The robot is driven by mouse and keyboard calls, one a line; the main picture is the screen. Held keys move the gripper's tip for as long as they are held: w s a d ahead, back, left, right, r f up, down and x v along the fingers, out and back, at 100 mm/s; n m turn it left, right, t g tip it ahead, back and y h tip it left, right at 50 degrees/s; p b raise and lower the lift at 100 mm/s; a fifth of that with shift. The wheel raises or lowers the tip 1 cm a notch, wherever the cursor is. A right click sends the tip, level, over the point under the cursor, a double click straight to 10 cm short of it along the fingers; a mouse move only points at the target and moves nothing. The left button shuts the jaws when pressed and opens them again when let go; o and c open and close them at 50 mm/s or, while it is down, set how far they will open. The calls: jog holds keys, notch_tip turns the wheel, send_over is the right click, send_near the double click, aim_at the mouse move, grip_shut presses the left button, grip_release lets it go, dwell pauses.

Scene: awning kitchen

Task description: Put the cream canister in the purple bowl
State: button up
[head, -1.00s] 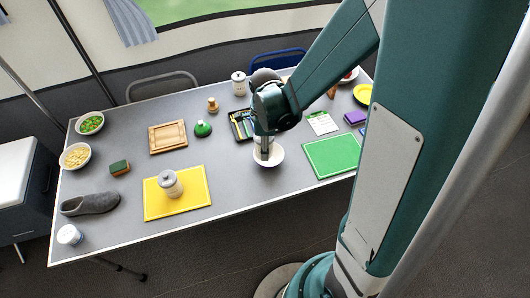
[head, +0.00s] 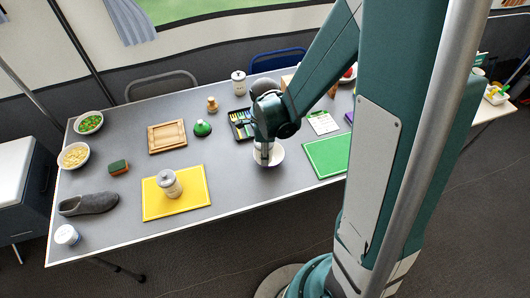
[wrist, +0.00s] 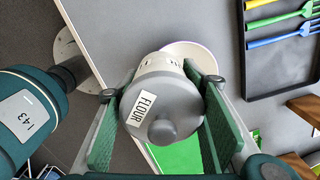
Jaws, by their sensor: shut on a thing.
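My gripper (wrist: 162,125) is shut on the cream canister (wrist: 158,63), which has a grey knobbed lid and a "FLOUR" label. The canister sits between the two green finger pads in the wrist view. Beyond it, a pale lilac-white bowl (wrist: 203,53) shows partly, the rest hidden by the canister and a finger. In the head view my gripper (head: 265,154) is over the bowl (head: 277,158), which stands on the grey table. The canister is mostly hidden there, and I cannot tell whether it touches the bowl.
A green board (head: 328,157) lies right of the bowl, and a black utensil tray (head: 242,124) lies behind it to the left. A yellow board (head: 192,201) carries another grey-lidded canister (head: 168,184). Bare table (head: 235,172) lies between the bowl and the yellow board.

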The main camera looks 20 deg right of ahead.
jog(key=shift+f+b, duration=0.3)
jog(key=shift+f, duration=0.1)
jog(key=o, duration=1)
jog(key=shift+c, duration=0.2)
jog(key=shift+r, duration=0.2)
jog(key=shift+r+p, duration=0.65)
jog(key=shift+p, duration=0.15)
jog(key=shift+r+p, duration=1)
jog(key=shift+r, duration=4.8)
